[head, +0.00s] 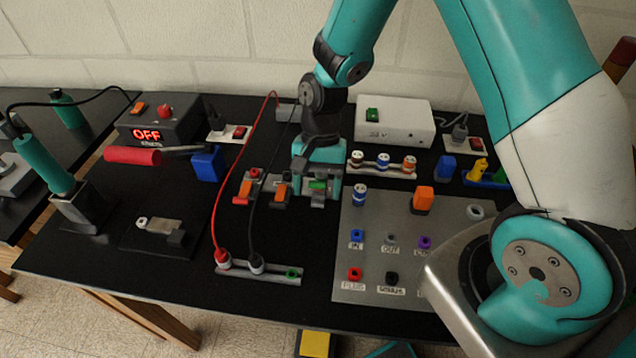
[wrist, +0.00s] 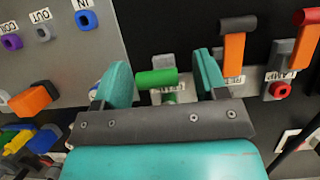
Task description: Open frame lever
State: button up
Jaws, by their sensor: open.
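A row of three levers stands on the black table. The green-handled lever (head: 318,184) is at the right of the row in the head view, and its green handle (wrist: 157,78) also shows in the wrist view. My gripper (head: 317,178) is over this lever, pointing down, with its fingers apart on either side of the green handle and a gap at each side. The black-handled lever (wrist: 237,24) and the red-handled lever (wrist: 305,18) have orange arms. The small labels by the levers are too blurred to read surely, so I cannot tell which is marked frame.
A metal panel (head: 345,283) with coloured sockets lies close to the right of the levers. Red and black cables (head: 218,195) loop up at the left, ending at a socket strip (head: 275,274). A white power box (head: 395,120) stands behind. The table between levers and socket strip is clear.

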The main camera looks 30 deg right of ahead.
jog(key=c, duration=0.8)
jog(key=shift+o, duration=0.2)
jog(key=shift+s+a+f+t+h+b, duration=0.15)
jog(key=shift+t+h+b, duration=0.2)
jog(key=shift+t, duration=0.25)
jog(key=o, duration=0.8)
jog(key=shift+c, duration=0.2)
jog(key=b+v, duration=0.1)
jog(key=v, duration=1.6)
jog(key=shift+r, duration=0.25)
